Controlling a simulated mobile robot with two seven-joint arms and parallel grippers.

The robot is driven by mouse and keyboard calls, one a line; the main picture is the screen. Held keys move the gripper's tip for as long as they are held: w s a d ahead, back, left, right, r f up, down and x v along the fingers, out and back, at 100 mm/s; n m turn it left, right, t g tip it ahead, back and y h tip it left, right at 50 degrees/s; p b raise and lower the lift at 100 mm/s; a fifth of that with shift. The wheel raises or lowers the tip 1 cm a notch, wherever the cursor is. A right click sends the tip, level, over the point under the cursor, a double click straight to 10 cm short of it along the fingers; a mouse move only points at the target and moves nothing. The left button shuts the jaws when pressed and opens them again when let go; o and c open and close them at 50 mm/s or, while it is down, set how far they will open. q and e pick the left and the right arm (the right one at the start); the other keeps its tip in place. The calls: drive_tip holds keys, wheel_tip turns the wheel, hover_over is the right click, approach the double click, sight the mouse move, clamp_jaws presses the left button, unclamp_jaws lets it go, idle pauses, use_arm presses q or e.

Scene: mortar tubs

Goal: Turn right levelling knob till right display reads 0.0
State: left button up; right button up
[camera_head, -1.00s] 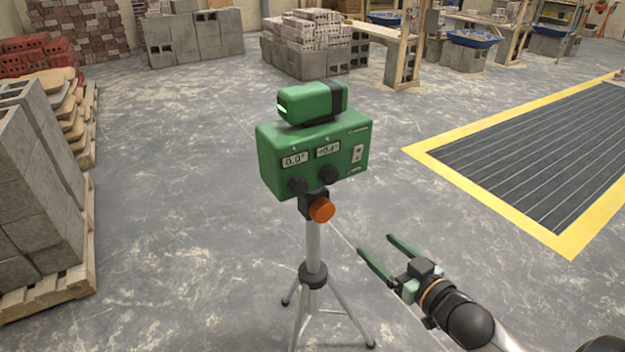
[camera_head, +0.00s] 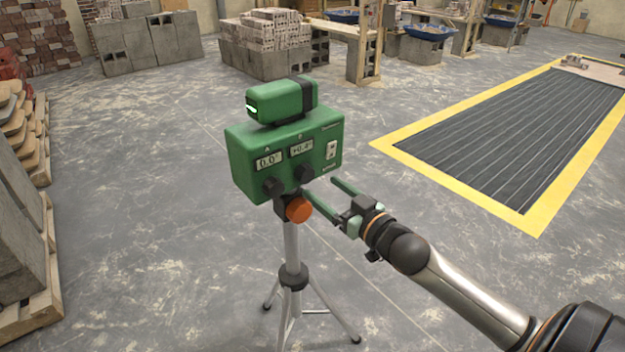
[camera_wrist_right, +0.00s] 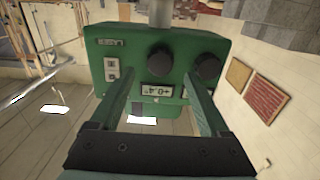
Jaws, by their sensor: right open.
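The green levelling instrument (camera_head: 250,180) stands on a tripod. Its left display (camera_head: 268,161) reads 0.0° and its right display (camera_head: 301,149) reads +0.4°. The black right levelling knob (camera_head: 304,174) sits below the right display; the left knob (camera_head: 272,187) is beside it. My right gripper (camera_head: 321,189) is open, its green fingers pointing at the instrument's front just short of the right knob. In the right wrist view, upside down, the right knob (camera_wrist_right: 160,62) shows between the open fingers (camera_wrist_right: 157,90), apart from both, with the +0.4 display (camera_wrist_right: 158,91). My left gripper is out of view.
An orange knob (camera_head: 299,209) sits on the tripod head just below the instrument, close to my right gripper. The tripod legs (camera_head: 290,295) spread on the floor. Pallets with blocks (camera_head: 22,230) stand at left. The floor around the tripod is clear.

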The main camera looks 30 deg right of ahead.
sight(308, 177)
drive_tip(key=shift+w+a, duration=0.15)
drive_tip(key=shift+w, duration=1.1)
drive_tip(key=shift+w+a, duration=0.1)
drive_tip(key=shift+w, duration=1.1)
drive_tip(key=shift+c, duration=0.2)
clamp_jaws()
